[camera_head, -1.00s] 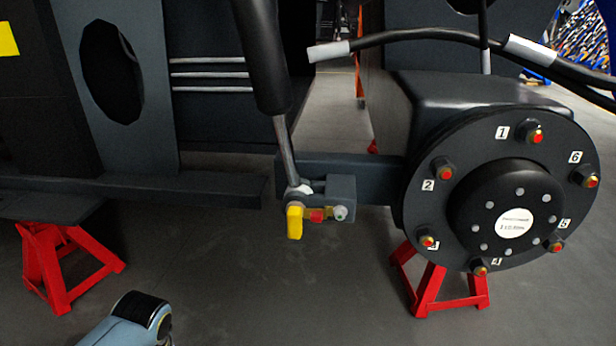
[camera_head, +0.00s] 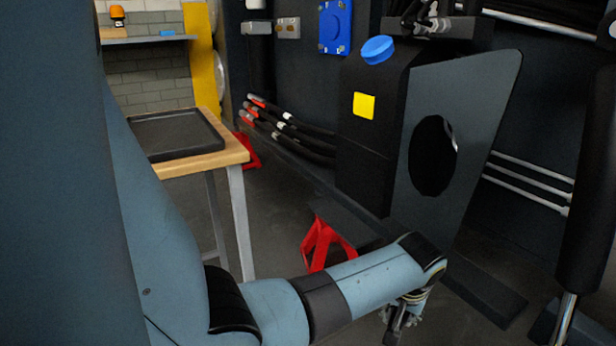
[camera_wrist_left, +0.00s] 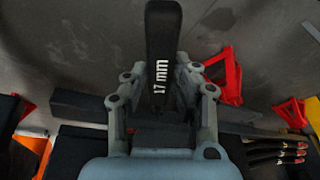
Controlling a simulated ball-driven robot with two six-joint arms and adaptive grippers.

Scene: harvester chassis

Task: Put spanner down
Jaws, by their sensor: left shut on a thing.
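In the left wrist view, the black spanner (camera_wrist_left: 163,40), marked "17 mm", stands out between the fingers of my left gripper (camera_wrist_left: 160,100), which is shut on its handle. In the head view, my left gripper (camera_head: 403,318) hangs low at the end of my arm, in front of the chassis; the spanner is hard to make out there. My right gripper is not in view.
A wood-topped table (camera_head: 203,165) with an empty black tray (camera_head: 182,133) stands at the left, behind my arm. A red stand (camera_head: 322,243) is on the floor. The dark chassis panel (camera_head: 462,95) and a black cylinder (camera_head: 588,200) are at the right.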

